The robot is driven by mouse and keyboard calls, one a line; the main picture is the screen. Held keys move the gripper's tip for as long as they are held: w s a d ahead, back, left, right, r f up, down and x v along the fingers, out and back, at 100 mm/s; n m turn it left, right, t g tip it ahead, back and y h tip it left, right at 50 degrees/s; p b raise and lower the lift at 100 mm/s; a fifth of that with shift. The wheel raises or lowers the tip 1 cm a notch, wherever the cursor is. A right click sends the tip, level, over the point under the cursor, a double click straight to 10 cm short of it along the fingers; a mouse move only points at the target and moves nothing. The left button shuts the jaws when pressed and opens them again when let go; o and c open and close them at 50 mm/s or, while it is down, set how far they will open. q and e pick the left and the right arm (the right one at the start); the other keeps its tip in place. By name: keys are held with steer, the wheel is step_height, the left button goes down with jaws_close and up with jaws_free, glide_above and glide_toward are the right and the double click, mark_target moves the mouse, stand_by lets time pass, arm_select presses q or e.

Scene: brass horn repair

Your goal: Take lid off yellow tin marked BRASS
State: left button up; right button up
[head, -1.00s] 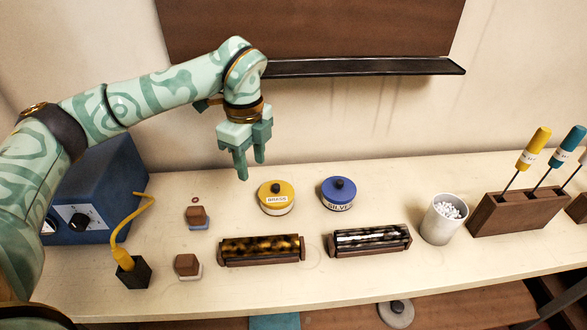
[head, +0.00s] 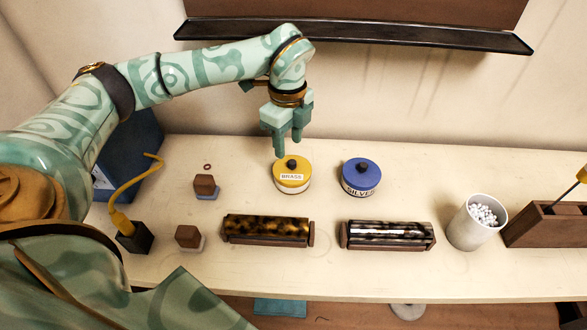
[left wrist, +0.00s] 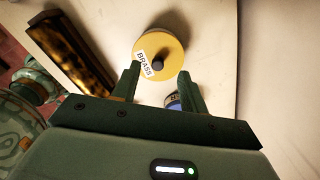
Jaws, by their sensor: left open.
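The yellow tin (head: 291,181) marked BRASS stands on the bench with its yellow lid on, a dark knob (head: 291,164) at the lid's middle. My left gripper (head: 288,148) is open and empty, pointing down just above and behind the knob in the head view. In the left wrist view the tin (left wrist: 168,44) lies ahead of the two fingertips (left wrist: 158,72), with the knob (left wrist: 157,63) showing between them. The fingers do not visibly touch it. My right gripper is not in view.
A blue tin (head: 360,178) marked SILVER stands to the right. Two cradles with mottled cylinders, one brown (head: 266,229) and one dark (head: 388,235), lie in front. A white cup (head: 476,222) holds white pieces. Small brown blocks (head: 205,185) sit at left.

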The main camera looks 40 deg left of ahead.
mark_target(292, 162)
arm_select(q)
steer(key=f, duration=0.2)
steer(key=d+f+b, duration=0.1)
steer(key=f, duration=0.2)
steer(key=shift+b, duration=0.3)
steer(key=shift+s+r, duration=0.1)
steer(key=shift+r, duration=0.05)
jaws_close()
